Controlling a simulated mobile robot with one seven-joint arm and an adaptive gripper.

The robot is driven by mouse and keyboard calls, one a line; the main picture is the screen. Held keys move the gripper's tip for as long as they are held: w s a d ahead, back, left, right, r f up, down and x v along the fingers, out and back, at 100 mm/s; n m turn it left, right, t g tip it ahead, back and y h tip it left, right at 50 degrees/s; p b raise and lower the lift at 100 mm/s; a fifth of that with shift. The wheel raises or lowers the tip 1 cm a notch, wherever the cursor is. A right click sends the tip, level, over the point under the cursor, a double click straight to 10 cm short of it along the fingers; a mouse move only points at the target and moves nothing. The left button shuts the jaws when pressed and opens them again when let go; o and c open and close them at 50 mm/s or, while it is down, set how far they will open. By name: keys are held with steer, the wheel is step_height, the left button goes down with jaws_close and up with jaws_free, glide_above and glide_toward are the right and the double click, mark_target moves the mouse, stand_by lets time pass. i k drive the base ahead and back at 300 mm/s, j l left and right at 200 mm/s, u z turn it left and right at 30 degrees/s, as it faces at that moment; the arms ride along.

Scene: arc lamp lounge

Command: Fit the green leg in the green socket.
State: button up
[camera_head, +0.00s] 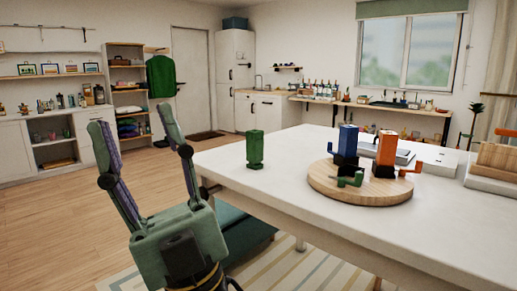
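The green leg (255,149) is a small green block standing upright on the white table (232,213), near its far left edge. The green socket (350,180) is a low green part at the front of a round wooden board (333,192), to the right of the leg. Nothing shows standing in it. A blue leg (347,140) and an orange leg (386,147) stand upright on the board behind it. My gripper (131,117) is at the left, pointing up, its two fingers apart and empty. It is well apart from the green leg.
A flat grey item (401,156) lies behind the board. A white box (436,162) and a wooden item (495,158) stand at the table's right. The table between the green leg and the board is clear. A teal seat (245,235) is below the table edge.

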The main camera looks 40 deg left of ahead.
mark_target(381, 186)
steer(key=u, duration=0.4)
steer(key=i+j+u, duration=0.1)
steer(key=u, duration=0.3)
steer(key=i+u, duration=0.1)
steer(key=u, duration=0.3)
steer(key=i+u, duration=0.1)
steer(key=u, duration=0.3)
steer(key=i+l+u, duration=0.1)
steer(key=i+u, duration=0.15)
steer(key=i, duration=0.15)
steer(key=i+l+u, duration=0.3)
steer(key=i+l, duration=0.2)
steer(key=i, duration=0.2)
steer(key=u, duration=0.05)
